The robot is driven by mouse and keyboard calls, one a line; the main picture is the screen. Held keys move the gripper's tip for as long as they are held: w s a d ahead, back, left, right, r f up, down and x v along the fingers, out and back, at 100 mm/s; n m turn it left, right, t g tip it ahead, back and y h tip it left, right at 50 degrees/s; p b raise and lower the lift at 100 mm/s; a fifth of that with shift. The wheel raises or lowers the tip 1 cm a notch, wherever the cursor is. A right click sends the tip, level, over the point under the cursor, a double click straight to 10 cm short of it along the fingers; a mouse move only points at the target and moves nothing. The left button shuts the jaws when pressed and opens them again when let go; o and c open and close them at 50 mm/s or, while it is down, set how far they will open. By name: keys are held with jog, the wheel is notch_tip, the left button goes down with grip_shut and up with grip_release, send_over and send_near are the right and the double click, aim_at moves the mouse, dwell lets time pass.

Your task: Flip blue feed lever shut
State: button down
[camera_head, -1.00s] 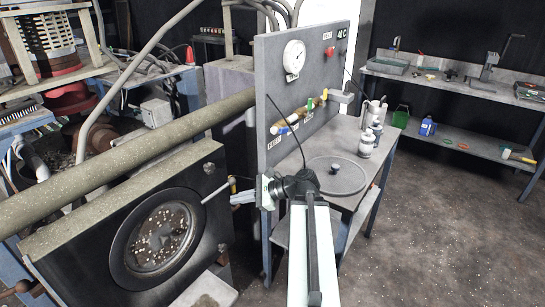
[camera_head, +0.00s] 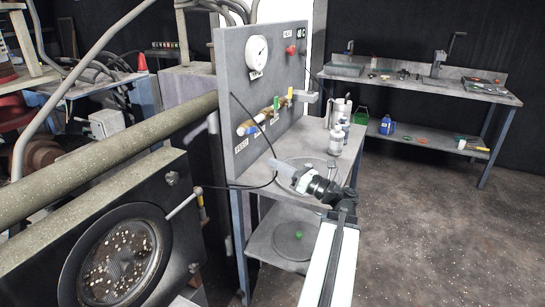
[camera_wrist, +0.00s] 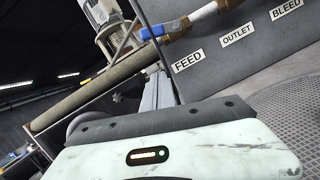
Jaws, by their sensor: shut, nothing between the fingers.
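The blue feed lever (camera_head: 250,130) is at the near end of the brass pipe on the grey panel (camera_head: 240,95). It also shows in the wrist view (camera_wrist: 152,32), lying roughly along the white pipe end, above the FEED label (camera_wrist: 187,60). My gripper (camera_head: 279,165) is shut and empty, to the lower right of the lever in the head view and apart from it. Its fingertips point up and left toward the panel. In the wrist view my own wrist housing fills the bottom, and the fingertips cannot be made out.
A green lever (camera_head: 276,103) and a yellow lever (camera_head: 290,94) sit farther along the pipe. A thin black cable hangs in front of the panel. A thick beige pipe (camera_head: 110,145) runs at left.

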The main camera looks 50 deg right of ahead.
aim_at(254, 130)
jog(key=w+r+p, duration=0.1)
jog(key=w+r, duration=0.1)
jog(key=w+r+p, duration=0.1)
jog(key=w+p, duration=0.1)
jog(key=w, duration=0.1)
jog(key=w+r+p, duration=0.2)
jog(key=shift+w+a+r, duration=0.15)
jog(key=shift+w+r, duration=0.15)
